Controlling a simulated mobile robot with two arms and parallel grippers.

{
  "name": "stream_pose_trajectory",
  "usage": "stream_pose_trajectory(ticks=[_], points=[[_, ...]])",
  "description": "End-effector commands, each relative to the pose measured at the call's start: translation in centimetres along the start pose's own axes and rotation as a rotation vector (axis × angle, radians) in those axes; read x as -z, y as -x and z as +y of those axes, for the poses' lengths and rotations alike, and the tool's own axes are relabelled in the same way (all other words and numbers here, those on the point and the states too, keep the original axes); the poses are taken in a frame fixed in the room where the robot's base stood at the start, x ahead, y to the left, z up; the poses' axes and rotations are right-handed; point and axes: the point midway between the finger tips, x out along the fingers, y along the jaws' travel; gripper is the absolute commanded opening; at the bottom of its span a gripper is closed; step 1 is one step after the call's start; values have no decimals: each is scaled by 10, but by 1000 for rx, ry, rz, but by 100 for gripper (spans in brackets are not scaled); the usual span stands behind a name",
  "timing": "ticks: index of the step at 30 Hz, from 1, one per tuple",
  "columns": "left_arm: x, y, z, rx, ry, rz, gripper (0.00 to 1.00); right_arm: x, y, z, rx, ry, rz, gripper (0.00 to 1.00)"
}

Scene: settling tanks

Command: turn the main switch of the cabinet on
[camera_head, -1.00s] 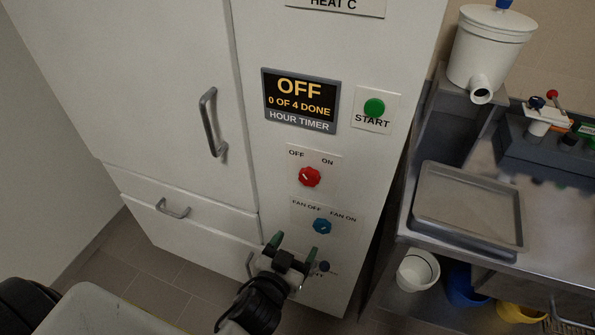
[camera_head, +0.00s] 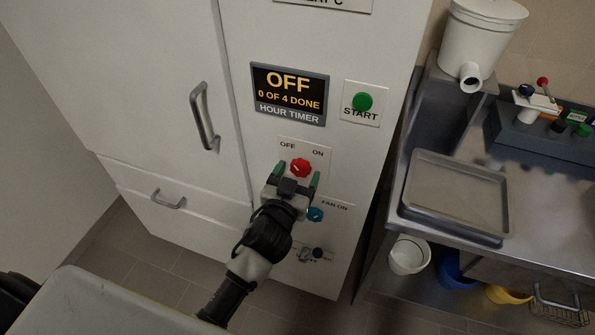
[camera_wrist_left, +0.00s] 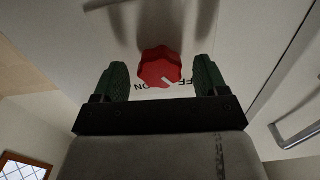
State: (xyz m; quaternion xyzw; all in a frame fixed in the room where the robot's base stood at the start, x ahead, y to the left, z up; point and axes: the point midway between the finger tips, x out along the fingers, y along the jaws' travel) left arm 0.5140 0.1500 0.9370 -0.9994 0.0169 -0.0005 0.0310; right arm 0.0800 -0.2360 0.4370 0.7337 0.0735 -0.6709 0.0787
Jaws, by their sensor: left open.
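The cabinet (camera_head: 237,230) is white, with a red knob (camera_head: 300,168) under the labels OFF and ON on its right panel. In the left wrist view the red knob (camera_wrist_left: 160,66) sits between my two green fingers, with a gap on each side. Its white mark points toward the OFF label, which is partly hidden there. My left gripper (camera_head: 299,174) is open and reaches up to the knob from below. My right gripper is not in view.
A blue fan knob (camera_head: 315,214) is just below the gripper, partly covered. Above are the timer display (camera_head: 289,93), reading OFF, and a green START button (camera_head: 362,101). A steel counter with a tray (camera_head: 456,195) stands to the right.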

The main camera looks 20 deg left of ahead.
Motion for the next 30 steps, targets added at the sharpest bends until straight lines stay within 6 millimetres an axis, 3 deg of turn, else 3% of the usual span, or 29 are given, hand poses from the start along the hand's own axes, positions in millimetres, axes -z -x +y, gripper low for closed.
stream_pose_trajectory(ticks=[9, 19, 30], points=[[0, -3, 0, 0, -1, 0, 73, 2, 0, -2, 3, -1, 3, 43], [0, -3, 0, -1, 0, 0, 24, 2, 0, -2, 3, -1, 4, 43], [0, -3, 0, 0, -63, 0, 24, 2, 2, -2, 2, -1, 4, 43]])
